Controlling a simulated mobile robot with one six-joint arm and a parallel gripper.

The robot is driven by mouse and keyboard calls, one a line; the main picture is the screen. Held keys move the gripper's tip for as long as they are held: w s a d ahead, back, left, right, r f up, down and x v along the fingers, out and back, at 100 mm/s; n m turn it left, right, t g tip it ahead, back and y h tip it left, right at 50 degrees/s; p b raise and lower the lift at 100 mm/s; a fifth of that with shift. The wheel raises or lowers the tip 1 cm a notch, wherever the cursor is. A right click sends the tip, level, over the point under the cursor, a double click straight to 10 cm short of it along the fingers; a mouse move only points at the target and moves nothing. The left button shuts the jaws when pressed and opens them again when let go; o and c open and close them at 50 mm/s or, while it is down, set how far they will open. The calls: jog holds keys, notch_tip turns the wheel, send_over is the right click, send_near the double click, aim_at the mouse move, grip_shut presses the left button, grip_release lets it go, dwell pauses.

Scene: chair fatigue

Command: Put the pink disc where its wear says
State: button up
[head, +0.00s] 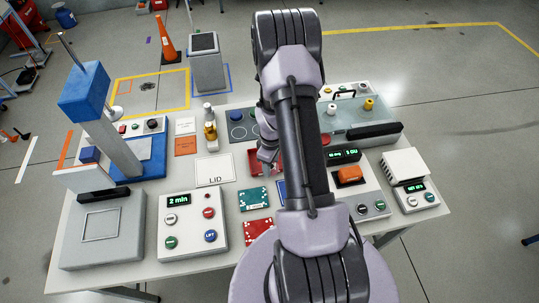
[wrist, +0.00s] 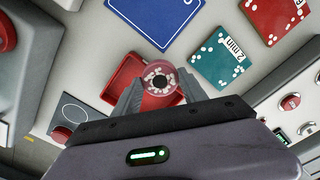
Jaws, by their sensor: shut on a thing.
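My gripper (wrist: 161,92) is shut on the pink disc (wrist: 160,76), which sits between its fingertips in the wrist view. The disc has a dark centre ringed by several pale marks. Below it is a red tray (wrist: 112,90); the gap between them is hard to judge. In the head view my gripper (head: 267,158) is over the red tray (head: 254,162), and the disc cannot be made out. A teal card (wrist: 217,58) reading "2 min" and a red card (wrist: 272,14), both with pale dots, and a blue card (wrist: 150,15) lie near the tray.
A box with buttons and a "2 min" display (head: 191,222) stands at front left. A blue-headed press (head: 86,92) stands behind it. A "LID" sheet (head: 214,170) lies left of the tray. An orange-topped unit (head: 349,174) stands right of my arm, which hides the table's middle.

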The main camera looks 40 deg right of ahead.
jog(key=w+d, duration=0.1)
jog(key=w, duration=0.2)
jog(key=w+d, duration=0.1)
jog(key=w, duration=0.1)
jog(key=shift+w+d+f, duration=0.25)
jog(key=shift+d+f, duration=0.1)
notch_tip(320, 180, down, 4)
jog(key=shift+w+d+r, duration=0.1)
jog(key=shift+r, duration=0.15)
jog(key=shift+b, duration=0.3)
jog(key=shift+f, duration=0.15)
jog(key=o, duration=1.6)
jog(key=shift+c, duration=0.2)
